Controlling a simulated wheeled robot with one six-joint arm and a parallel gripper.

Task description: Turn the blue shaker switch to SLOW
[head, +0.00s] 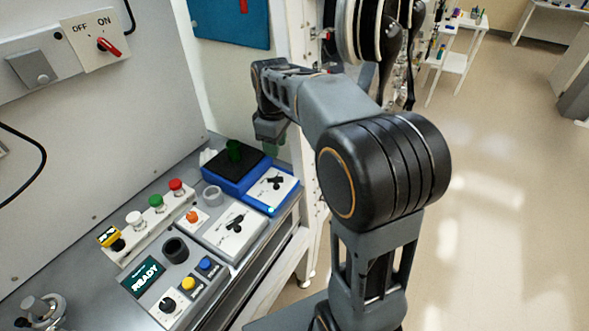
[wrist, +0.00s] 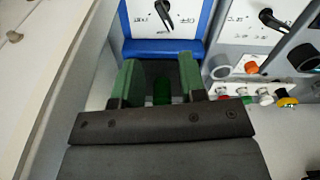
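A grey unit with an orange button and black switch (head: 237,224) stands beside the shaker. Nearer are a READY display (head: 143,279), a strip of coloured buttons (head: 156,204) and a small panel with a black knob (head: 168,304). A wall panel with a red OFF/ON switch (head: 108,46) hangs left.

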